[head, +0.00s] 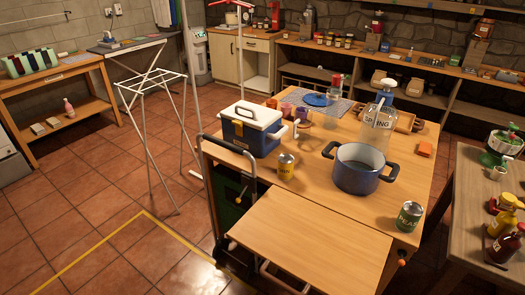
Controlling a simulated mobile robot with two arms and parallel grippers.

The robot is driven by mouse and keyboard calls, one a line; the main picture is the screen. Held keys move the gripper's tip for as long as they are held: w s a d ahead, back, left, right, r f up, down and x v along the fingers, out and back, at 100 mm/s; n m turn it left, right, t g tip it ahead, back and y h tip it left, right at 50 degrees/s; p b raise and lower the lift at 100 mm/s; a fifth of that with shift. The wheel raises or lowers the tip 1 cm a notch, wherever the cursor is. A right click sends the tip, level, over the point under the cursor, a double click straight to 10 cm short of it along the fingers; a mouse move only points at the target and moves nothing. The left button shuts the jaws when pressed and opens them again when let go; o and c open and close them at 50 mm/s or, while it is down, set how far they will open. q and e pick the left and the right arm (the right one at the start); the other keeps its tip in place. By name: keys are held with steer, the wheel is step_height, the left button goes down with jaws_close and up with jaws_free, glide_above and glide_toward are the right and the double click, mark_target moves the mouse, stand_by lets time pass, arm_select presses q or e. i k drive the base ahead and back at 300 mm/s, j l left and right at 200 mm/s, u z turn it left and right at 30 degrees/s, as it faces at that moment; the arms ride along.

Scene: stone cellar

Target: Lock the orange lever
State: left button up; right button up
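A small orange knob-like part (402,262) shows at the right side of the wooden table, just below the edge near the lower leaf. It may be the orange lever; it is too small to tell its position or whether it is locked. The lower wooden leaf (310,245) extends from the near side of the table (320,190). Neither of my grippers is in view. The underside of the leaf is mostly hidden.
A drying rack (152,90) stands left. The leaf's top is bare.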

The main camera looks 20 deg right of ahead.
mark_target(401, 262)
steer(key=z, duration=1.75)
